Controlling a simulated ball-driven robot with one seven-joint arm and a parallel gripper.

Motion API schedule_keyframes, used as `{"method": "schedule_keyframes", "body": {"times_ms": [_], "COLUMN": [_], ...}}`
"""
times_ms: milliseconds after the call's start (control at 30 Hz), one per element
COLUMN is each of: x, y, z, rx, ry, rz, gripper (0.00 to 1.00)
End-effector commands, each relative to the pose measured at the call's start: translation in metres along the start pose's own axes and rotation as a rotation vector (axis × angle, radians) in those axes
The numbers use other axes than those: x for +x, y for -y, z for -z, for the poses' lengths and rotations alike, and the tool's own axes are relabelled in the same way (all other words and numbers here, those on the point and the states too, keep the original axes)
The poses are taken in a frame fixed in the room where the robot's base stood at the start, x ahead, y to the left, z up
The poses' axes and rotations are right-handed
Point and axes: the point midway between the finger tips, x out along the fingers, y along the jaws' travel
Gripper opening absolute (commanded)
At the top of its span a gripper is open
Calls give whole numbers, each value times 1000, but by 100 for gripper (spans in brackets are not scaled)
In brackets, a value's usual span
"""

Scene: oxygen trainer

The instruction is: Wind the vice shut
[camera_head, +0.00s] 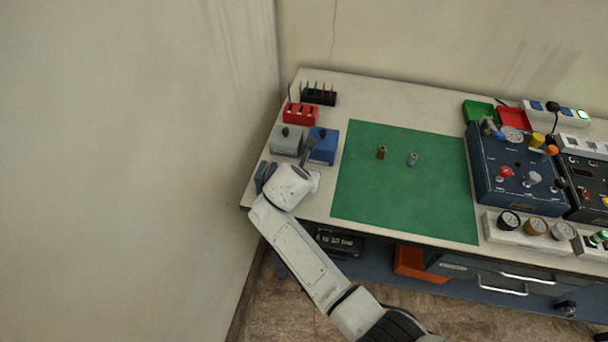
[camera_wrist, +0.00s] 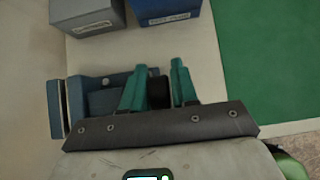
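The small blue-grey vice (camera_wrist: 97,101) sits at the left front of the bench. In the head view its jaws (camera_head: 265,172) show just left of my wrist. In the wrist view there is a gap between the left jaw plate and the vice body. My gripper (camera_wrist: 159,72) has two teal fingers at the vice's right end. The fingers stand apart, with a dark round part (camera_wrist: 159,92), perhaps the vice's knob, between them. It nearly fills the space; whether the fingers touch it I cannot tell. My wrist hides the gripper in the head view.
A grey box (camera_head: 286,139) and a blue box (camera_head: 322,146) stand just behind the vice. A red holder (camera_head: 300,113) is farther back. A green mat (camera_head: 410,205) with two small fittings lies to the right. The wall is close on the left.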

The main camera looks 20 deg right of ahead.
Motion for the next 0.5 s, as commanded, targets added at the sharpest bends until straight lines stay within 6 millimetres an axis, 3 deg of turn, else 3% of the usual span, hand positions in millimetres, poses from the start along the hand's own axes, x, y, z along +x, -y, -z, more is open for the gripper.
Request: {"method": "schedule_keyframes", "body": {"times_ms": [500], "x": [-3], "y": [1], "z": [0], "rx": [1], "ry": [0], "rz": [2], "gripper": [32]}}
